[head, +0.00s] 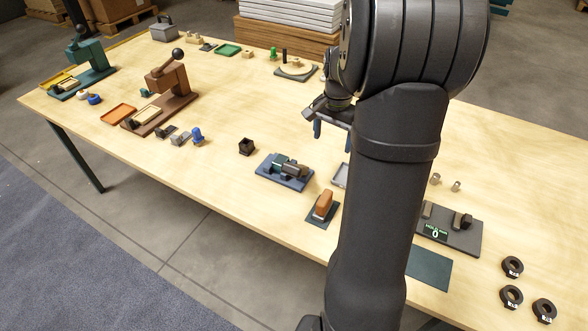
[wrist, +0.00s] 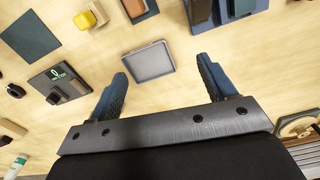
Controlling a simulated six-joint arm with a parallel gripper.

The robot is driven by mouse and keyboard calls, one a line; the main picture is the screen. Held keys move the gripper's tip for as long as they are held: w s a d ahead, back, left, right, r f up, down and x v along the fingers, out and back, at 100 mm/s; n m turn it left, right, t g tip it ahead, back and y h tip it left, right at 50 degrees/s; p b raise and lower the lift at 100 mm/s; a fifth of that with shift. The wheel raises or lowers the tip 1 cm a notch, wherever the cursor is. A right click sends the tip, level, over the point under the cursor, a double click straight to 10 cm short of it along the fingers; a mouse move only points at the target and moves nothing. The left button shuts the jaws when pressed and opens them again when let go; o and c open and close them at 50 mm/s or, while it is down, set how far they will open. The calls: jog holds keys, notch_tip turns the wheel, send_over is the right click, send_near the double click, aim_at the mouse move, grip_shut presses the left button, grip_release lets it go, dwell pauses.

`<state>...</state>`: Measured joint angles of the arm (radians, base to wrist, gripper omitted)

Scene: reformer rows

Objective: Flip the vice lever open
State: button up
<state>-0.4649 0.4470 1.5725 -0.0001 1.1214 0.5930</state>
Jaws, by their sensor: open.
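The vice looks to be the blue device (head: 285,172) on a blue base near the table's front middle, with a teal block and dark grey parts on top. Its lever cannot be told apart clearly at this size. In the wrist view the blue device (wrist: 238,8) is cut off by the top edge, above the right finger. My gripper (head: 332,130) is above the table, behind and to the right of the device in the head view, partly hidden by my arm. In the wrist view my gripper (wrist: 162,72) is open, with nothing between its fingers.
A shallow grey tray (wrist: 148,62) lies on the table below the fingers. Brown (head: 168,85) and teal (head: 85,60) presses stand farther left.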

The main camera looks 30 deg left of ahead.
jog(key=n, duration=0.1)
send_near(292, 167)
notch_tip(292, 167, down, 12)
jog(key=shift+f, duration=0.1)
dwell(0.4)
jog(key=shift+w, duration=0.1)
jog(key=c, duration=1.4)
